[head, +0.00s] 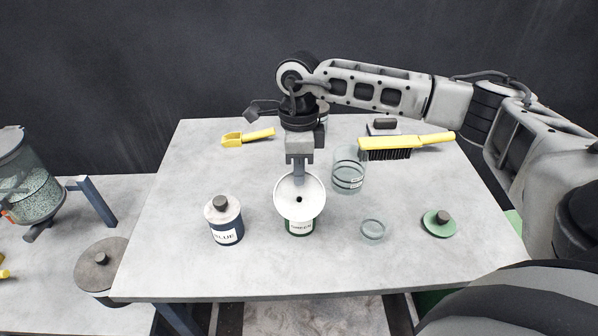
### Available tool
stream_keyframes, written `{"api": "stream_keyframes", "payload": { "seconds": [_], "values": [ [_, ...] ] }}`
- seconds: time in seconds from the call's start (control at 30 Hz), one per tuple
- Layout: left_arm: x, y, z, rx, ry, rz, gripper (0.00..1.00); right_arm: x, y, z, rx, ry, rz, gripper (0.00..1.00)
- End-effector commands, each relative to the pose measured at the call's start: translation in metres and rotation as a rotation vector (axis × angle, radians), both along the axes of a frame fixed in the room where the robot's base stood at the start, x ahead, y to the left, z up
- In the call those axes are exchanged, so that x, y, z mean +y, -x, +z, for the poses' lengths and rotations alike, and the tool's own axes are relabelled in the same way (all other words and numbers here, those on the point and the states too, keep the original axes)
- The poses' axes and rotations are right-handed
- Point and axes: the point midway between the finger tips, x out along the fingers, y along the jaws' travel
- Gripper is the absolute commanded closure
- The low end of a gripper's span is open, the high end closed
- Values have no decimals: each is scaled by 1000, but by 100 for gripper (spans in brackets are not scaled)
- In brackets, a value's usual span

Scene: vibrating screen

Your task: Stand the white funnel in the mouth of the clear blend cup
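The white funnel (286,205) shows its wide mouth towards me, above a jar labelled GREEN (299,228). It hides the jar's top, so I cannot tell whether it touches the jar. My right gripper (299,178) reaches down from behind, with its fingers at the funnel's far rim; they look closed on it. The clear blend cup (348,178) stands upright behind and to the right of the funnel, with nothing seen in its mouth. My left gripper is out of view.
A BLUE jar (226,233) with its lid on stands left of the funnel. A clear ring (373,229) and a green lid (439,226) lie to the right. A yellow scoop (246,138) and a yellow-handled brush (405,145) lie at the back. The table's front left is clear.

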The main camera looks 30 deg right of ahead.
Motion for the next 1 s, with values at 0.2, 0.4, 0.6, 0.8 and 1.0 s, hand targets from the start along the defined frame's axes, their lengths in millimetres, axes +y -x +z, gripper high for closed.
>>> {"api": "stream_keyframes", "payload": {
  "seconds": [0.2, 0.4, 0.6, 0.8, 1.0],
  "values": [
    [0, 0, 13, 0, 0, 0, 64, 0, 0, 19, -1, 0, 0, 100],
    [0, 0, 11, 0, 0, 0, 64, 0, -1, 31, -3, -1, 0, 100],
    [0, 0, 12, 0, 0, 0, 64, 0, 0, 43, -2, -1, 0, 100],
    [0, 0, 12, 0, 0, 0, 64, 0, 0, 46, -1, 0, 0, 100],
    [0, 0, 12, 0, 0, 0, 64, 0, 0, 46, -2, -1, 0, 100]
  ]
}}
